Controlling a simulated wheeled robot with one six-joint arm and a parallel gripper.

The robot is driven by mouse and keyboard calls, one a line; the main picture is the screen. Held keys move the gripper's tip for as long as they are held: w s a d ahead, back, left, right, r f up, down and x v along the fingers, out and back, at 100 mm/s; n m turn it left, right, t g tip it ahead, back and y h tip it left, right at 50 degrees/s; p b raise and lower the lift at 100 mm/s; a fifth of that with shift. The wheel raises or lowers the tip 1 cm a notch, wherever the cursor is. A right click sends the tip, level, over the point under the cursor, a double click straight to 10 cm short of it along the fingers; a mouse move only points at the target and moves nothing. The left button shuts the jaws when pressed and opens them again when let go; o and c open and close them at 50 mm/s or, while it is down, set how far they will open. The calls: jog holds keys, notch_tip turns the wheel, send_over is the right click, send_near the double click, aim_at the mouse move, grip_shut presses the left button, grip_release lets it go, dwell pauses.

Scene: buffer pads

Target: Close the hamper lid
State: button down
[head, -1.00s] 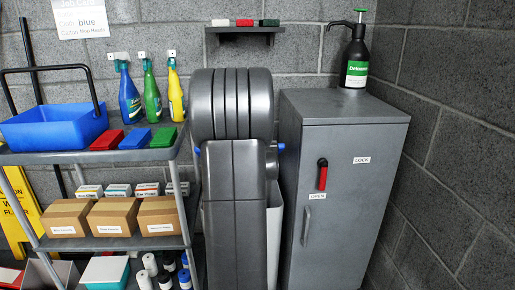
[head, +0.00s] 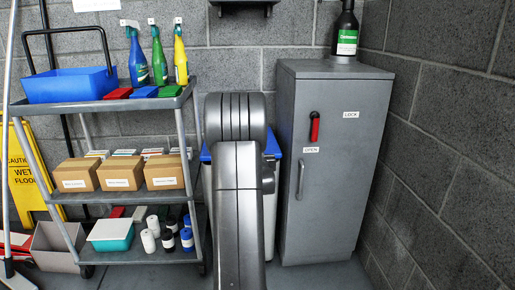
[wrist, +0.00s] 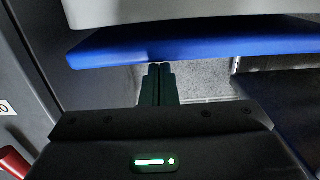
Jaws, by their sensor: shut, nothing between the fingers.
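The hamper is mostly hidden behind my arm in the head view. Its pale body (head: 207,190) shows at the left, and its blue lid (head: 272,146) shows on both sides of the arm, looking flat across the top. In the wrist view, which is upside down, the blue lid (wrist: 215,45) runs across as a slab against the pale body (wrist: 190,10). My gripper (wrist: 160,68) is shut and empty, its fingertips at the lid's edge. I cannot tell whether they touch it, or whether the lid is fully seated. The gripper is hidden in the head view.
A grey cabinet (head: 340,210) with a red handle (head: 314,127) stands close at the right, a black pump bottle (head: 346,35) on top. A grey trolley (head: 150,198) with bottles and boxes stands close at the left. A block wall (head: 440,130) is behind.

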jog(key=shift+t, duration=0.6)
jog(key=shift+s+f, duration=0.2)
jog(key=shift+f, duration=0.95)
jog(key=shift+s+f, duration=0.15)
jog(key=shift+f, duration=1)
jog(key=shift+b, duration=0.3)
notch_tip(320, 180, up, 6)
jog(key=p, duration=0.2)
jog(key=s+f+p, duration=0.1)
jog(key=s+f, duration=0.5)
jog(key=s, duration=0.1)
jog(key=shift+s+t, duration=0.2)
jog(key=shift+t, duration=0.1)
jog(key=shift+w+r, duration=0.1)
jog(key=w+r+b, duration=0.2)
jog(key=w, duration=0.5)
jog(key=shift+w+r, duration=0.3)
